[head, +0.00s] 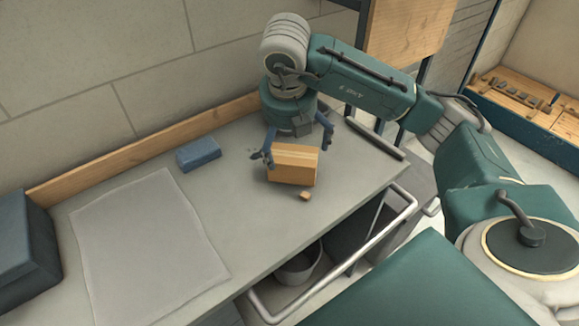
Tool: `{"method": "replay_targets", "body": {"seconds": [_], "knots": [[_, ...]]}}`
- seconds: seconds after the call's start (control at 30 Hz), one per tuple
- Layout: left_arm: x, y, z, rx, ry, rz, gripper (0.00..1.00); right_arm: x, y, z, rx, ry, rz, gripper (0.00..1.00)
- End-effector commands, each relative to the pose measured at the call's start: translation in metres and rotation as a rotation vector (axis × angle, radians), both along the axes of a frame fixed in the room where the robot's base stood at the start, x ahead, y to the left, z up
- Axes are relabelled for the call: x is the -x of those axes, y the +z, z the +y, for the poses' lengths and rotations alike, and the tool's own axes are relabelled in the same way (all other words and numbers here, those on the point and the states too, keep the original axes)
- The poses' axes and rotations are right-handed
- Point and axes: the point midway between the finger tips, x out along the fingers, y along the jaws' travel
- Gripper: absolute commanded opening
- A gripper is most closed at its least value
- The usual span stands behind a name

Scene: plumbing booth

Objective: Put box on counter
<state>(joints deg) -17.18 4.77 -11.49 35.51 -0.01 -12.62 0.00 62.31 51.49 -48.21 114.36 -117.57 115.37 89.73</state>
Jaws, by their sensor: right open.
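A tan cardboard-coloured box (293,165) stands on the grey counter (228,235), near its right end. My right gripper (298,150) is above and behind the box, with one finger at the box's left side and the other near its upper right corner. The jaws are open around the box. I cannot tell whether a finger touches it. My left gripper is not in view.
A blue block (198,153) and a pale sheet (145,250) lie left of the box. A dark blue case (25,245) is at the far left. A small orange-brown piece (305,195) lies before the box. A metal rail (340,265) runs along the front.

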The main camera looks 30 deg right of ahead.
Motion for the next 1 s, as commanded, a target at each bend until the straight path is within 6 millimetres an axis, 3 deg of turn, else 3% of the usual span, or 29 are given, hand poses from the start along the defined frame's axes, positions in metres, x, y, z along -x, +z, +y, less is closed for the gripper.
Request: {"method": "replay_targets", "body": {"seconds": [0.1, 0.37, 0.7, 1.0], "knots": [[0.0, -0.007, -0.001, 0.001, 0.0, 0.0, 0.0, -0.002, -0.022, -0.003, -0.004, 0.0, 0.009, 1.0], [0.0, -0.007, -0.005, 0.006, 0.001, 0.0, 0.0, -0.009, -0.046, -0.008, -0.003, 0.003, 0.005, 1.0], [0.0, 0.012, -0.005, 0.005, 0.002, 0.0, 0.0, -0.019, -0.087, -0.015, -0.003, 0.002, 0.008, 1.0], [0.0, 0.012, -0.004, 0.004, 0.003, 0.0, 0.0, -0.022, -0.097, -0.017, -0.003, 0.005, 0.004, 1.0]]}}
